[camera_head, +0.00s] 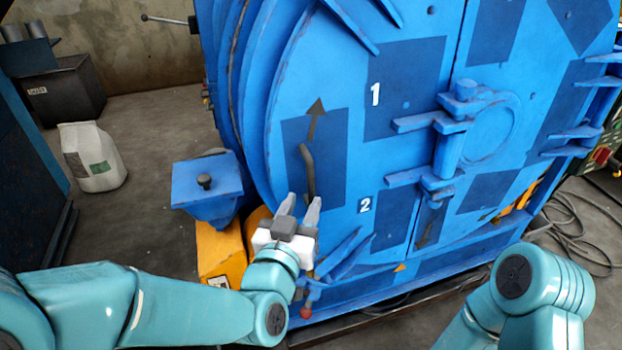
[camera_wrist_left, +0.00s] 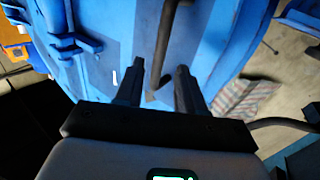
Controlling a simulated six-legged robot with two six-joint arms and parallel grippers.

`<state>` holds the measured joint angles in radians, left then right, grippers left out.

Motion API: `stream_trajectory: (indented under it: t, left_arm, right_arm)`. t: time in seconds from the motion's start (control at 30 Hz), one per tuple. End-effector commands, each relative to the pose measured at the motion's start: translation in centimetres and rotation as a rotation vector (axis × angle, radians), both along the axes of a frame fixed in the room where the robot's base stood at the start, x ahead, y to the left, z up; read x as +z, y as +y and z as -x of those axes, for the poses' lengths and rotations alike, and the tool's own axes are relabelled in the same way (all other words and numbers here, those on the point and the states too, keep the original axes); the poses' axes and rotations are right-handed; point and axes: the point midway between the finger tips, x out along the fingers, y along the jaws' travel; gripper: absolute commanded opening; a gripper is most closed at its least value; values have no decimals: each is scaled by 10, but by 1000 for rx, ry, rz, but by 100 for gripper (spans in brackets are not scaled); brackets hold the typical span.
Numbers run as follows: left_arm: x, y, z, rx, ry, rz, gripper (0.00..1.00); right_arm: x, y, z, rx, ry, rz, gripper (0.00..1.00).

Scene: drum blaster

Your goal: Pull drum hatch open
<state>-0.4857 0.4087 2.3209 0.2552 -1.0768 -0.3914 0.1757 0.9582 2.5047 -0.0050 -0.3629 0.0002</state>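The blue drum hatch (camera_head: 400,95) is a large round door that looks closed, marked with the numbers 1 and 2. A dark bent handle (camera_head: 308,172) stands on its left part, below a dark arrow pointing up. My left gripper (camera_head: 299,204) is open just below the handle in the head view. In the left wrist view the handle (camera_wrist_left: 165,45) shows between the two spread fingers of the left gripper (camera_wrist_left: 158,80), not visibly gripped. My right arm shows at the lower right, but its gripper is out of view.
A blue hopper (camera_head: 207,190) on a yellow base stands left of the drum. A red-tipped lever (camera_head: 306,311) is near the drum's lower edge. Cables (camera_head: 585,235) lie at right.

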Motion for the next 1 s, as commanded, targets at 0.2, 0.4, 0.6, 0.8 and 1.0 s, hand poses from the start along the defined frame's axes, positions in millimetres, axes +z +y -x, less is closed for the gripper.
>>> stream_trajectory:
  t: [0.2, 0.4, 0.6, 0.8, 1.0]
  left_arm:
    - [-1, -11, -43, 2, -1, 0, 38]
    - [0, -17, -60, 0, 0, -1, 38]
    - [0, -18, -62, 0, 0, -1, 38]
    - [0, -18, -62, 0, 0, -1, 9]
    - [0, -18, -62, 0, 0, 0, 0]
  right_arm:
    - [-4, 0, 0, 0, 0, 0, 63]
    - [-5, 0, 0, -1, -1, 0, 63]
    - [-4, 0, 0, -1, -1, 0, 63]
    - [-5, 0, 0, -1, -1, 0, 63]
    - [-4, 0, 0, -1, -1, 0, 63]
